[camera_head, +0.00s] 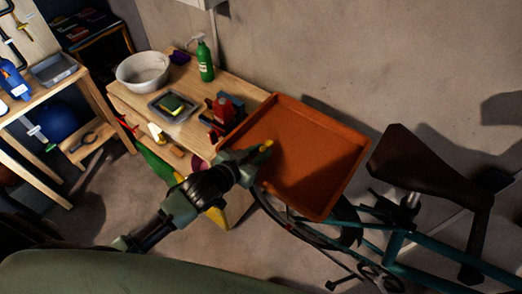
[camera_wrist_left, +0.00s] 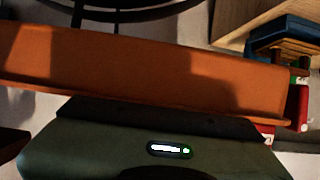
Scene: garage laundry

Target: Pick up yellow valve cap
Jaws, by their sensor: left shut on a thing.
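My left gripper (camera_head: 245,165) is shut on the left wall of an orange tray (camera_head: 322,150). In the left wrist view the tray's wall (camera_wrist_left: 150,65) runs across just beyond the fingers. A small yellow piece (camera_head: 267,145) shows just past the gripper's tip, against the tray's inner left side. It looks like the yellow valve cap, but it is too small to be sure. The wrist view does not show it. My right gripper is not in view.
A wooden table (camera_head: 235,85) holds a white bowl (camera_head: 142,72), a green spray bottle (camera_head: 204,62), a grey tray with a sponge and a red item (camera_head: 221,112). A teal bicycle (camera_head: 400,245) stands below and right of the orange tray. Floor at lower left is partly clear.

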